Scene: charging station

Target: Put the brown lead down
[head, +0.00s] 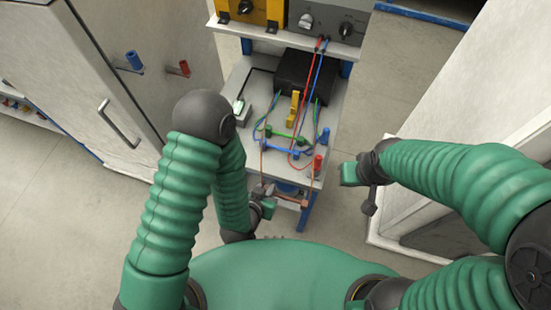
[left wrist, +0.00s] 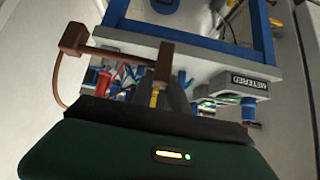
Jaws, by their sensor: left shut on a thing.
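My left gripper (head: 268,198) is low at the front edge of the trolley. It is shut on the brown lead (head: 291,202), whose brown bar points right, and a thin brown cable runs up toward the trolley top. In the left wrist view the brown lead (left wrist: 118,52) is a bar with a block at each end. The right block is at the fingertips (left wrist: 168,90), and the cable curves down from the left block. My right gripper (head: 362,184) is in the air right of the trolley, apart from it; its jaw opening is unclear.
The trolley top (head: 248,112) carries a black box (head: 306,78), yellow, green and blue leads, and a red post (head: 317,166). Red and blue cables run up to a grey unit (head: 325,18). A cabinet (head: 90,75) stands left and a pale panel (head: 500,85) right. Bare floor lies between.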

